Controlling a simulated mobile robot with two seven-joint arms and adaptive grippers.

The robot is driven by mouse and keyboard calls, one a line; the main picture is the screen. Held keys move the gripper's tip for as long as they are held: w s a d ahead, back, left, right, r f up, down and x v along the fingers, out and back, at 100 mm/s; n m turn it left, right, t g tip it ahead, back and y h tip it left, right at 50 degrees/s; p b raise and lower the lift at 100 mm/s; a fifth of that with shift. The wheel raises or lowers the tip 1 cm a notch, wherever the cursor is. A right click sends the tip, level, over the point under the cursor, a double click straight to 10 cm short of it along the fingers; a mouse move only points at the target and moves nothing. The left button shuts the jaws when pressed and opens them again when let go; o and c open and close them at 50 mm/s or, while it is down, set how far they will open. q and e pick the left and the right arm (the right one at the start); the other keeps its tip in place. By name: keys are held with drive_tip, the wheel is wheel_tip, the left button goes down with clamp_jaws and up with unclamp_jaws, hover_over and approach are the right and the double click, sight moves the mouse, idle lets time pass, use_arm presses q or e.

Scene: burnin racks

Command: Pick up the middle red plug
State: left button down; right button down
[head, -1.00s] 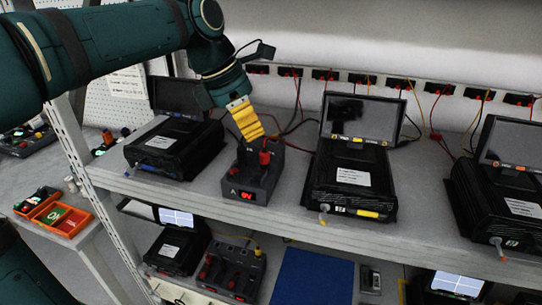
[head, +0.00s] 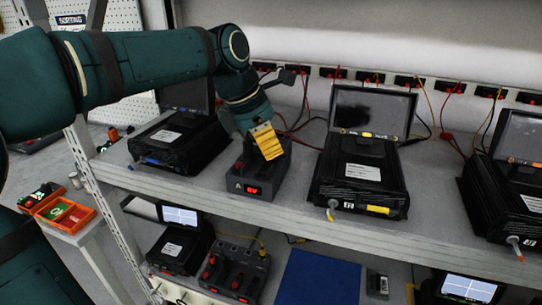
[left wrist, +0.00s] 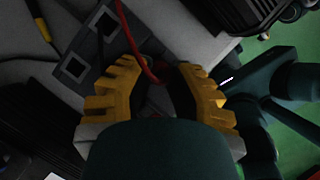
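A dark supply box (head: 272,187) marked A, with a lit red display (head: 253,190), stands on the upper shelf. My left gripper (head: 267,143), with yellow fingers, points down over its top and covers most of its sockets. In the left wrist view the fingers (left wrist: 160,92) are open, one on each side of a dark red plug (left wrist: 164,75). A red cable (left wrist: 126,25) runs down to the plug. I cannot tell whether a finger touches it. In the head view this plug is hidden behind the gripper. My right gripper is not in view.
Black units with tilted screens stand left (head: 175,150) and right (head: 358,180) of the box. Sockets with cables (head: 370,77) line the back wall. The lower shelf holds another box with red plugs (head: 236,272). An orange tray (head: 66,215) stands at left.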

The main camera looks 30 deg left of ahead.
use_arm(q)
drive_tip(key=shift+r, duration=0.15)
wheel_tip(320, 180, up, 8)
drive_tip(key=p, duration=0.3)
drive_tip(key=shift+f, duration=0.25)
drive_tip(key=s+a+p, duration=0.1)
drive_tip(key=s+a, duration=1.1)
drive_tip(key=s, duration=0.1)
drive_tip(key=shift+s+f, duration=0.2)
drive_tip(key=shift+f, duration=0.2)
